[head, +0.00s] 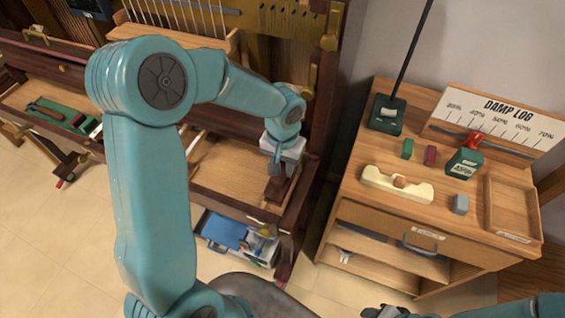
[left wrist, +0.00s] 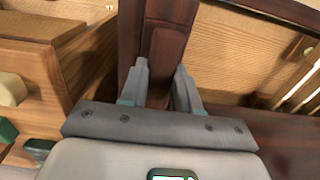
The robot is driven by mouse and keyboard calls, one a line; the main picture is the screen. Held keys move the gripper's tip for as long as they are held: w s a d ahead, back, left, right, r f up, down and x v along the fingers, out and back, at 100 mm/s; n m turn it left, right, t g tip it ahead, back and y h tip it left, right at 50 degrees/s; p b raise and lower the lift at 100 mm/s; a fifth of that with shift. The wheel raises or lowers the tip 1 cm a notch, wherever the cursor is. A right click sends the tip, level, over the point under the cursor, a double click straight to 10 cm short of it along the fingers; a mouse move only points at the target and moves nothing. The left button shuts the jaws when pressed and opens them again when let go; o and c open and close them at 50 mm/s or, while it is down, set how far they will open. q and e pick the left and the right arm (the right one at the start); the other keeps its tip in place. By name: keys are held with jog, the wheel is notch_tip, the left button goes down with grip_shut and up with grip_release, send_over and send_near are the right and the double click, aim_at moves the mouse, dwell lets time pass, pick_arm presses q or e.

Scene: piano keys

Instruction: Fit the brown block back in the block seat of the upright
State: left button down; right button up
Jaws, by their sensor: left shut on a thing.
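The brown block (head: 276,188) is dark reddish-brown and sits under my left gripper (head: 282,168) at the right end of the upright's open key bed (head: 235,176). In the left wrist view, the fingers of my left gripper (left wrist: 161,88) are shut on the block (left wrist: 165,45), one on each side. The block stands close to the upright's dark wood; I cannot tell whether it touches it. The block seat is not clearly visible, with the gripper and block over that area. My right gripper (head: 384,312) shows only partly at the bottom edge.
A wooden cabinet (head: 360,222) stands to the right, with a cream cradle (head: 397,184), small coloured blocks, an empty tray (head: 513,205) and a damp log board (head: 497,116) on top. A box with blue contents (head: 226,232) lies below the key bed. The upright's dark side post (head: 329,95) is beside my left gripper.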

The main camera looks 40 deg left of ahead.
pick_arm(q)
jog(key=shift+f+b, duration=1.3)
jog(key=shift+f, duration=0.7)
jog(key=shift+f+b, duration=1.7)
jog(key=shift+f+b, duration=0.1)
jog(key=shift+b, duration=0.25)
jog(key=c, duration=0.7)
grip_release()
jog(key=shift+c, duration=0.2)
notch_tip(320, 180, up, 16)
jog(key=shift+r+p, duration=0.2)
jog(key=shift+p, duration=0.95)
jog(key=shift+s, duration=0.1)
